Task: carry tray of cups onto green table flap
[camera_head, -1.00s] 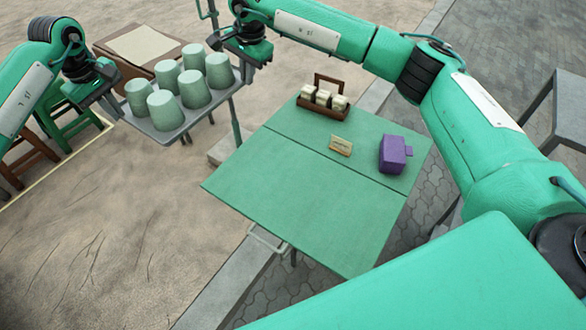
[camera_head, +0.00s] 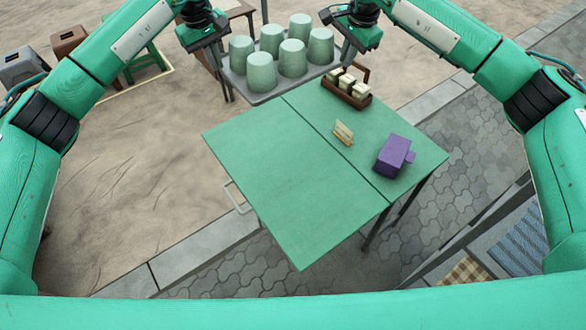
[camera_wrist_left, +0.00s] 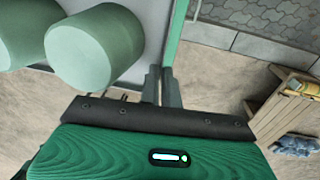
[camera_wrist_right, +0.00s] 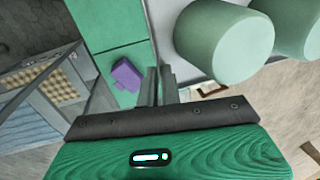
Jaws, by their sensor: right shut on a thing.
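The grey tray (camera_head: 258,98) carries several upright pale green cups (camera_head: 261,72). It is level in the air beyond the far-left edge of the green table, its near edge close to that edge in the picture. My left gripper (camera_head: 220,55) is shut on the tray's left side; its fingers (camera_wrist_left: 162,85) show close together at the rim. My right gripper (camera_head: 346,45) is shut on the tray's right side, seen also in the right wrist view (camera_wrist_right: 158,85). The green table flap (camera_head: 270,170), left of the seam, is bare and flat.
Right of the seam stand a wooden caddy with small jars (camera_head: 347,92), a tan card (camera_head: 343,133) and a purple box (camera_head: 393,155). Stools (camera_head: 70,40) stand at the far left. A shelf with folded cloths (camera_head: 520,240) is at the lower right.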

